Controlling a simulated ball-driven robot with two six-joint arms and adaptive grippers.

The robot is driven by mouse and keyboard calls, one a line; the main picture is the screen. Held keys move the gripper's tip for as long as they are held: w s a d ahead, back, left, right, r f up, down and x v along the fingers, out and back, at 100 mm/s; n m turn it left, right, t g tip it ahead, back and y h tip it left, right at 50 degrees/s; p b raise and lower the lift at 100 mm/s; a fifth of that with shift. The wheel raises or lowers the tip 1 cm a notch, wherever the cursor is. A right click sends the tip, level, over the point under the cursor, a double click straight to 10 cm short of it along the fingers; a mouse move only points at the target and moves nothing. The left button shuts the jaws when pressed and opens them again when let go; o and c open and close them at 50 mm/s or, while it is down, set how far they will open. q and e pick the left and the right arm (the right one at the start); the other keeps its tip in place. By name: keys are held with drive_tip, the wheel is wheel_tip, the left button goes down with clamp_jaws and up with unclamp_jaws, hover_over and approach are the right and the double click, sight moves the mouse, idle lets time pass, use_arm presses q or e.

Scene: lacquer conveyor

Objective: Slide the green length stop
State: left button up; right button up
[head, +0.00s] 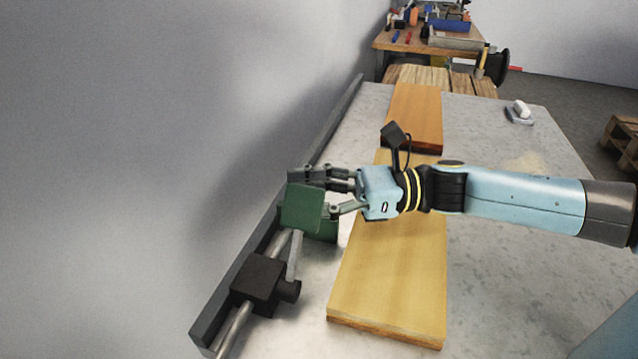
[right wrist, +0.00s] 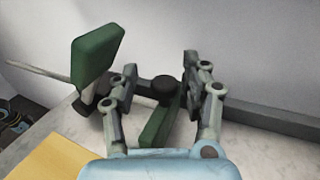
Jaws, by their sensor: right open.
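The green length stop shows in the head view as an upright green plate (head: 302,208), with another green part behind it, beside the dark rail. In the right wrist view, a raised green plate (right wrist: 97,55) stands left of the fingers, and a lower green plate (right wrist: 157,128) lies between them. My right gripper (head: 318,191) reaches in from the right, its fingers spread around the stop. It also shows in the right wrist view (right wrist: 160,68), open; I cannot tell whether a finger touches the green part. My left gripper is out of view.
A dark rail (head: 345,112) runs along the grey wall. A black block with a knob (head: 260,283) sits on a metal rod in front of the stop. Wooden boards (head: 392,290) lie right of it, under my arm.

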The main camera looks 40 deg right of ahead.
drive_tip(key=v, duration=1.2)
